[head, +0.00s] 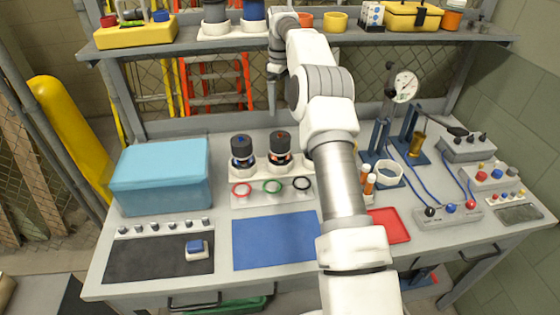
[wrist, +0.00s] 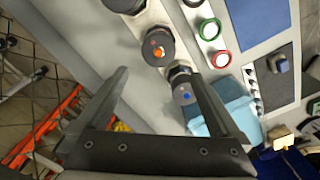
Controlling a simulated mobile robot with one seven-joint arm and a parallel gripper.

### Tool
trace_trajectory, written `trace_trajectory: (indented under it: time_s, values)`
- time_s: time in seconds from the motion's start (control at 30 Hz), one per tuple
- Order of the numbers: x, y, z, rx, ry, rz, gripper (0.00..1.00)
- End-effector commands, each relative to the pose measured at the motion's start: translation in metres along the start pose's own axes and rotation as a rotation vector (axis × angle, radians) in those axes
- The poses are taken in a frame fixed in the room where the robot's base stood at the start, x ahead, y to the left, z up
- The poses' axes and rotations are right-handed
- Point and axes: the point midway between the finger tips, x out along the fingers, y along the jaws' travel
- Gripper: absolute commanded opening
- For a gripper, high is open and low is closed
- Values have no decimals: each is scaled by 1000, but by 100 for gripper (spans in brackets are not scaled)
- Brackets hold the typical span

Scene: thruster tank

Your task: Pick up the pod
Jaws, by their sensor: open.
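Two dark-capped pods stand upright in a white rack: one with a blue dot (head: 242,150) and one with an orange-red dot (head: 280,146). In the wrist view the orange-dotted pod (wrist: 158,46) lies just beyond the fingertips, and the blue-dotted pod (wrist: 182,88) is beside the right finger. A third dark cap (wrist: 126,4) is cut off at the top there; my arm covers that spot in the head view. My gripper (head: 272,112) points down behind and above the rack. In the wrist view my gripper (wrist: 152,73) is open and empty, apart from the pods.
Red, green and black rings (head: 272,187) lie before the pods. A light blue box (head: 160,172) stands left, and a blue mat (head: 275,240) lies in front. A gauge stand (head: 404,88) is at right. A shelf (head: 300,42) crosses above the bench.

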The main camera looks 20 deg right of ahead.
Motion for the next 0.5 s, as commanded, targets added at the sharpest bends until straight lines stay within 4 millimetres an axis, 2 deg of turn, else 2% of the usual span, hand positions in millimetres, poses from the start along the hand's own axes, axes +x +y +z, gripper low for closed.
trace_trajectory:
  time_s: [0.3, 0.5]
  values:
    - [66, 0, 0, 0, -3, -5, 100]
    - [102, 0, 0, 1, -2, -3, 100]
